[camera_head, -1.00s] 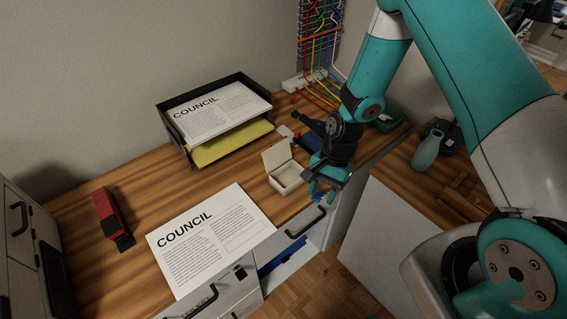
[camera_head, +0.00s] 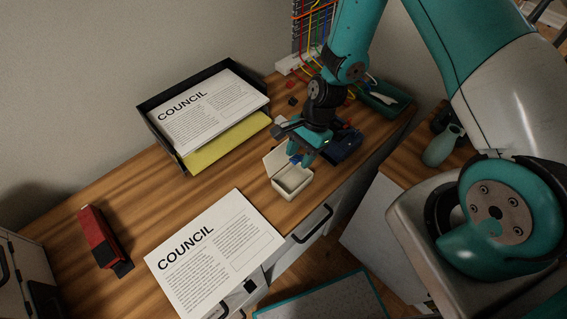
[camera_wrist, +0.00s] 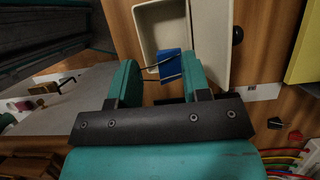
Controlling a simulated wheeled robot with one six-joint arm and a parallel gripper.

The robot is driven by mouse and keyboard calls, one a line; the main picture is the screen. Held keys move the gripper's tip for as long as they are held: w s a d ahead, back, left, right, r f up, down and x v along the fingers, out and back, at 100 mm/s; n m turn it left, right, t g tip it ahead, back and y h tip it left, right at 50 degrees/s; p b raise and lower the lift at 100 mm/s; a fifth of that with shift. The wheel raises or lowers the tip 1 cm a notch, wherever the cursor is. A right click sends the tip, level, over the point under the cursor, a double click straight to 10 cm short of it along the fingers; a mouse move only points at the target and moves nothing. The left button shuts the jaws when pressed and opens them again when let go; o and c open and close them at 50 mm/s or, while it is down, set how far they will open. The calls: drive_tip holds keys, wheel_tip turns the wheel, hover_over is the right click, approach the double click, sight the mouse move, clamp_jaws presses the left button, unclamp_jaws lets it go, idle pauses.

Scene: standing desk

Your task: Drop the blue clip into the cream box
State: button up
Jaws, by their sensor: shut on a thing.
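The cream box (camera_head: 292,186) stands on the wooden desk with its lid open, hinged up at the back. In the wrist view the box (camera_wrist: 148,28) shows at the top, with its lid beside it. My gripper (camera_head: 301,160) is above the box's rear right edge. It is shut on the blue clip (camera_wrist: 170,64), which has dark wire handles and sits between the teal fingers. In the head view the clip (camera_head: 295,159) is a small blue patch at the fingertips. In the wrist view it overlaps the near edge of the box opening.
A black paper tray (camera_head: 176,153) with papers and a yellow folder stands behind. A printed sheet (camera_head: 215,250) lies in front left, and a red stapler (camera_head: 100,238) further left. A dark blue object (camera_head: 345,147) and a green tray (camera_head: 383,101) are to the right.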

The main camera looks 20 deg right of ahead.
drive_tip(key=b, duration=0.5)
hover_over(299, 179)
drive_tip(key=shift+f, duration=3)
drive_tip(key=o, duration=1)
drive_tip(key=shift+s, duration=0.1)
drive_tip(key=shift+c, duration=0.2)
drive_tip(key=shift+r, duration=0.15)
drive_tip(key=v, duration=1.7)
drive_tip(key=shift+b, duration=0.45)
drive_tip(key=shift+r, duration=0.1)
